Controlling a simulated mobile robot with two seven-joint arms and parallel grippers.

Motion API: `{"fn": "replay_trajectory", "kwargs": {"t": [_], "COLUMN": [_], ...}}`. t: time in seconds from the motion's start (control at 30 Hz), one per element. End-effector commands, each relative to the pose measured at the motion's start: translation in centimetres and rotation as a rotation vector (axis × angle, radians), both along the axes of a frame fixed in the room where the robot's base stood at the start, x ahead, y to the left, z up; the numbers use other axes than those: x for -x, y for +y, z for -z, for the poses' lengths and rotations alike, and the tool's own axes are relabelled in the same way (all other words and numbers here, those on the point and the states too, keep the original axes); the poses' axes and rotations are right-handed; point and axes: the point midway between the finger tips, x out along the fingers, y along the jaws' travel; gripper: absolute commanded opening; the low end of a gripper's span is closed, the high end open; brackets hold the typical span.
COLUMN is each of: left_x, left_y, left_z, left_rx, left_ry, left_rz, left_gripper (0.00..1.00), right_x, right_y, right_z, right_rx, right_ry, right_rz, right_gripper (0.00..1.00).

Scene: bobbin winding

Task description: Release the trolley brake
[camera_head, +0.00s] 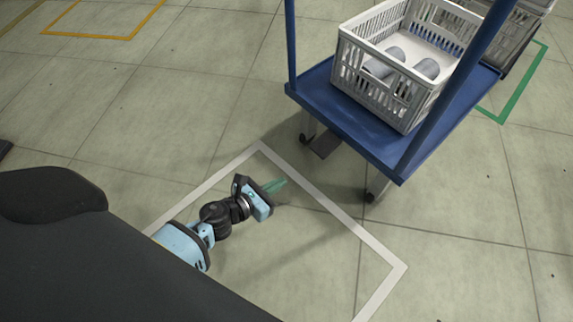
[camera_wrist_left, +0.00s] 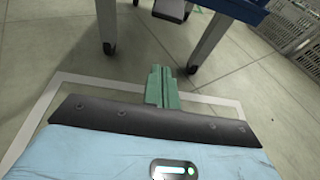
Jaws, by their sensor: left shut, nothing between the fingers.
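The blue trolley (camera_head: 345,112) stands at the upper right in the head view, on legs with dark casters. A dark pedal-like plate (camera_head: 324,145) sticks out low between its near legs, beside the left caster (camera_head: 304,138). It looks like the brake pedal, and it shows partly at the top edge of the left wrist view (camera_wrist_left: 172,10). My left gripper (camera_head: 279,186) has green fingers, which are shut and empty in the left wrist view (camera_wrist_left: 162,87). It is low over the floor, in front of the trolley and apart from the pedal. My right gripper is out of view.
A grey crate (camera_head: 372,97) with grey-white rolls sits on the trolley. Another crate (camera_head: 520,45) stands behind it. A white floor outline (camera_head: 330,205) surrounds my left gripper. A second caster (camera_head: 370,196) is at the trolley's near corner. The floor between gripper and trolley is clear.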

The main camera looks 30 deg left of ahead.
Motion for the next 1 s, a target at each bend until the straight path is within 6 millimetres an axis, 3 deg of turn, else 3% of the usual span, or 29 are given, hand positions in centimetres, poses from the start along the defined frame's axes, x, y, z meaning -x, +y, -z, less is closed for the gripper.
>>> {"fn": "replay_trajectory", "kwargs": {"t": [0.1, 0.47, 1.0], "left_x": [-0.4, -1.0, -5.8], "left_y": [0.0, -0.2, -2.0], "left_z": [0.9, 0.8, 0.8], "left_rx": [-0.022, -0.026, -0.025], "left_ry": [-0.008, -0.013, -0.011], "left_rz": [0.012, 0.014, 0.014], "left_gripper": [0.00, 0.00, 0.00], "right_x": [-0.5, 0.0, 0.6], "right_y": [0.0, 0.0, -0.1], "right_z": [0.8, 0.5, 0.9], "right_rx": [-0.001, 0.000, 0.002], "right_ry": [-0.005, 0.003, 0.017], "right_rz": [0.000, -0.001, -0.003], "right_gripper": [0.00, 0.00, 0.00]}}
